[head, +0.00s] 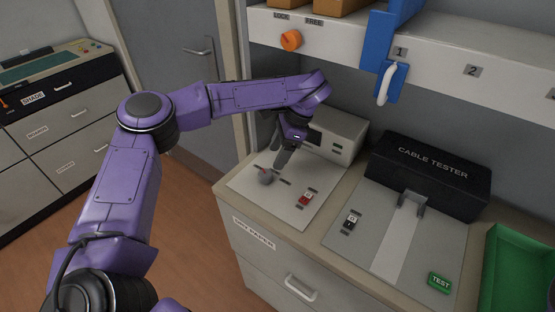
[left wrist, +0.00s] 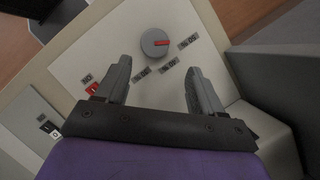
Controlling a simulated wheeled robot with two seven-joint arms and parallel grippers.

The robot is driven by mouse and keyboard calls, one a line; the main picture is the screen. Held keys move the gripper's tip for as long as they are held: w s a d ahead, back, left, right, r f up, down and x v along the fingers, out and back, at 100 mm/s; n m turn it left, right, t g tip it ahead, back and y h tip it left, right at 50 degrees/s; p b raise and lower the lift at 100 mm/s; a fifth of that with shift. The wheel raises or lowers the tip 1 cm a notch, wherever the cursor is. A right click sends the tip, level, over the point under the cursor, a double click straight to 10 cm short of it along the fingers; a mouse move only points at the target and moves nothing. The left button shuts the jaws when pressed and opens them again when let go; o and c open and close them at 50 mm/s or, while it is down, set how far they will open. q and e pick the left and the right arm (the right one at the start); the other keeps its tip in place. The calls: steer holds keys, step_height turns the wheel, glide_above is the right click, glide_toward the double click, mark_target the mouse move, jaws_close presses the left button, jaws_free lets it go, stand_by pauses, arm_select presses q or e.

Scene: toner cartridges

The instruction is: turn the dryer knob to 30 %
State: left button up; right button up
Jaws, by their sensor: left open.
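The dryer knob (head: 265,177) is a round grey dial on a pale panel on the counter. In the left wrist view the knob (left wrist: 154,42) has a red pointer mark directed to the picture's right, roughly toward the rightmost of several small dark labels (left wrist: 168,66) beside it. My left gripper (head: 281,160) is above the panel, just up and right of the knob in the head view. In the wrist view its open, empty fingers (left wrist: 157,82) lie short of the knob, apart from it. My right gripper is not in view.
A red switch (head: 304,199) sits on the same panel, and a pale box (head: 338,137) stands behind it. The cable tester (head: 430,165) and a green tray (head: 518,265) are to the right. A shelf (head: 450,62) with an orange knob (head: 290,40) and blue clamp (head: 386,50) overhangs.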

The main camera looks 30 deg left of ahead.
mark_target(266, 173)
arm_select(q)
steer(key=s+f, duration=0.1)
steer(key=s+a+f+p, duration=0.1)
steer(key=s+f, duration=0.1)
steer(key=shift+s+a+f, duration=0.15)
steer(key=shift+a, duration=0.1)
steer(key=f, duration=0.2)
steer(key=f+p, duration=0.1)
steer(key=shift+w+a, duration=0.25)
steer(key=shift+a, duration=0.05)
steer(key=shift+w, duration=0.1)
steer(key=shift+s+r, duration=0.15)
steer(key=shift+s, duration=0.1)
steer(key=c, duration=0.9)
steer(key=shift+c, duration=0.6)
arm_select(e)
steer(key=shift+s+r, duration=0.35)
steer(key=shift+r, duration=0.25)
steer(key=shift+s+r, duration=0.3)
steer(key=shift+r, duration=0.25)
